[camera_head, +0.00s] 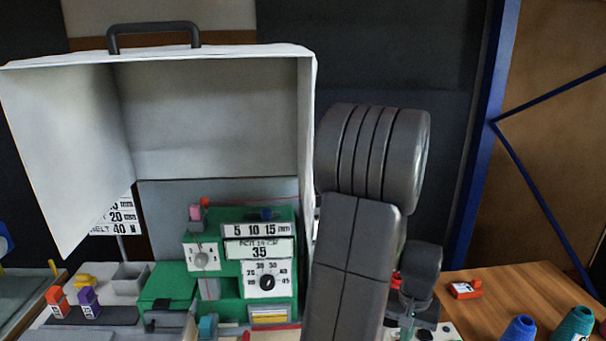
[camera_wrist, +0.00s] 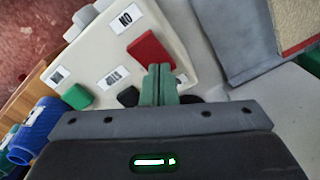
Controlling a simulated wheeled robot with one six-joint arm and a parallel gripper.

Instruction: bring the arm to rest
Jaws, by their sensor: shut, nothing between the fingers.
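My gripper (camera_wrist: 158,84) shows in the wrist view with its two green-grey fingers pressed together and nothing between them. The fingertips point over a white panel, near a red block (camera_wrist: 150,50) and a green button (camera_wrist: 77,97). I cannot tell whether they touch the panel. In the head view my grey arm rises in front of the right side of the green machine (camera_head: 180,290).
A white hood (camera_head: 215,110) stands open over the green machine. Orange (camera_head: 57,302) and purple (camera_head: 90,303) blocks sit at left.

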